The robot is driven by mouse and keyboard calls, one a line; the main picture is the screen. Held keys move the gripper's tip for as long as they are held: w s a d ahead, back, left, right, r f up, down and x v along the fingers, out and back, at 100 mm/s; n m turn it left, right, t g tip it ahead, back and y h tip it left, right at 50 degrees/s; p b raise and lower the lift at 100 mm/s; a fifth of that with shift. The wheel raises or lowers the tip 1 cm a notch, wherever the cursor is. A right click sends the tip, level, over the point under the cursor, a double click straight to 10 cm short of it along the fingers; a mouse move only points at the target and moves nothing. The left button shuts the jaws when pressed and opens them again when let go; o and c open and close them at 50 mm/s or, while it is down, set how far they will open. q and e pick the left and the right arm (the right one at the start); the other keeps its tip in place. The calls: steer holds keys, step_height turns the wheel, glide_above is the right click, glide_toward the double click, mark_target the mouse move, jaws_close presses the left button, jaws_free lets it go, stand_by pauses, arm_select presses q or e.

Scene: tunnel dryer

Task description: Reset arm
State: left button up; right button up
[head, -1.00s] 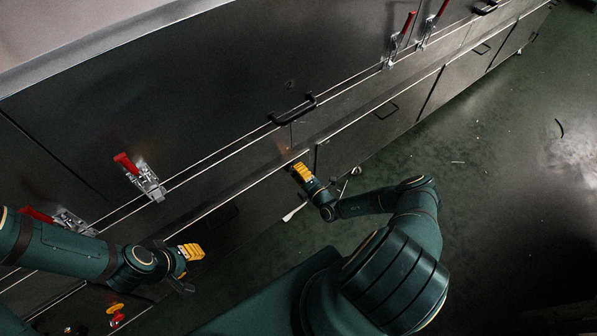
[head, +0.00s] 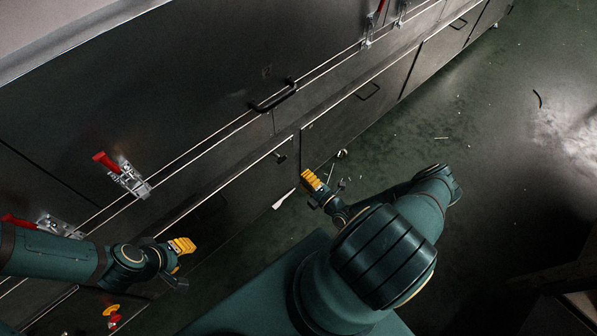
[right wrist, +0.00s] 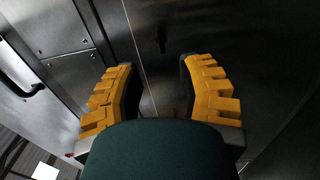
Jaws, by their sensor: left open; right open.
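My left gripper (head: 181,246) is at the lower left of the head view, in front of the dark dryer cabinet (head: 150,80). Its yellow fingers show from the side, and it is open and empty. My right gripper (head: 309,179) is near the middle of the head view, close to the lower cabinet panels. In the right wrist view its two yellow-padded fingers (right wrist: 160,95) are spread wide with nothing between them. Dark metal panels and a vertical seam show beyond them. Both arms are bent.
Red-handled toggle clamps (head: 124,176) sit on the cabinet front, with another clamp (head: 45,223) lower left. A black handle (head: 273,96) sticks out above the right gripper. A yellow-and-red knob (head: 112,314) is at bottom left. Green floor (head: 450,150) is open to the right.

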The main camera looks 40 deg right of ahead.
steer(key=shift+s, duration=0.25)
stand_by(0.3)
steer(key=s+a+r+n+g+y, duration=0.2)
steer(key=a+r+n+g+y, duration=0.15)
steer(key=a+n+g, duration=0.4)
steer(key=s+a+r+n+g+y, duration=0.2)
steer(key=a+n+g+y, duration=0.2)
steer(key=a+n, duration=0.55)
steer(key=s+a+r+n+g+y, duration=0.15)
steer(key=a+n+g+y, duration=0.35)
steer(key=n, duration=0.5)
step_height(320, 180, up, 12)
steer(key=a+n+h, duration=0.1)
steer(key=n+h, duration=0.9)
steer(key=n, duration=1.4)
steer(key=shift+w+a+r, duration=0.2)
steer(key=shift+w+a, duration=0.05)
steer(key=shift+a, duration=0.15)
